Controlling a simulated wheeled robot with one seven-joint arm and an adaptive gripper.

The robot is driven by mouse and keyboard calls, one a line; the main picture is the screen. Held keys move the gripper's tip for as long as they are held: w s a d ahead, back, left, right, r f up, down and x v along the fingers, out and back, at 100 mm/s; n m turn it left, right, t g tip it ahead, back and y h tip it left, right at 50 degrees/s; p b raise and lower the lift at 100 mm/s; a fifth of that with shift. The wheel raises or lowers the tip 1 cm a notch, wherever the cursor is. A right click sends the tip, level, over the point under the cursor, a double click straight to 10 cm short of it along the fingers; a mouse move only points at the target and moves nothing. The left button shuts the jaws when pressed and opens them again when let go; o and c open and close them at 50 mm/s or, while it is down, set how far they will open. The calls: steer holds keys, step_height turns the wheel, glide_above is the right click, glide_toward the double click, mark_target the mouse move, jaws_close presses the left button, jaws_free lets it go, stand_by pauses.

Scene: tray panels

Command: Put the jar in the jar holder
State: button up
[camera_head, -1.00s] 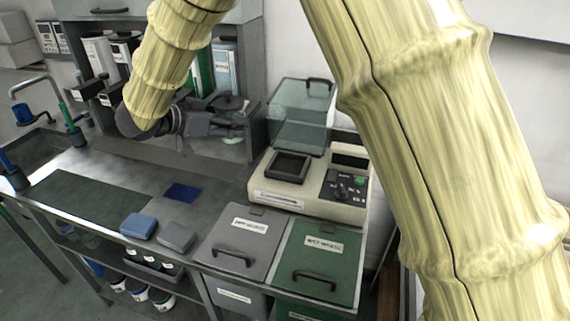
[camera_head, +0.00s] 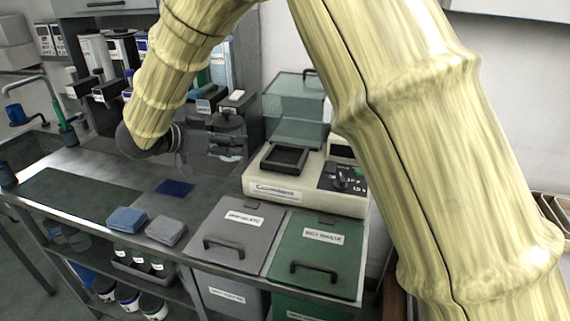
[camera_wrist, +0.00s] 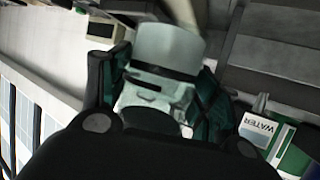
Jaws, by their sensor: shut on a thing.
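My gripper (camera_wrist: 155,85) is shut on a pale, whitish jar (camera_wrist: 168,48), which stands between its dark fingers in the wrist view. A dark band and a slot-like mark show on the jar's lower part. In the head view, my gripper (camera_head: 222,143) hangs above the back of the bench, in front of the shelf unit, pointing right. The jar is hard to make out there. I cannot tell for sure which thing is the jar holder. A dark round fitting (camera_head: 228,119) shows just behind my gripper.
A cream bench device (camera_head: 270,190) stands to the right, with a glassy box (camera_head: 295,108) behind it. A grey bin lid (camera_head: 232,235) and a green one (camera_head: 318,255) lie at the front. Bench space around the blue pad (camera_head: 175,188) is clear.

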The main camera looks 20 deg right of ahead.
steer(key=d, duration=0.5)
steer(key=w+d+f, duration=0.1)
steer(key=d, duration=0.4)
steer(key=w+d+p, duration=0.1)
steer(key=d, duration=0.5)
steer(key=shift+w+f, duration=0.15)
steer(key=shift+f, duration=0.15)
step_height(320, 180, down, 3)
steer(key=shift+a+r, duration=0.1)
steer(key=shift+r, duration=0.1)
steer(key=shift+w+a+f, duration=0.1)
steer(key=shift+f, duration=0.35)
steer(key=o, duration=1.3)
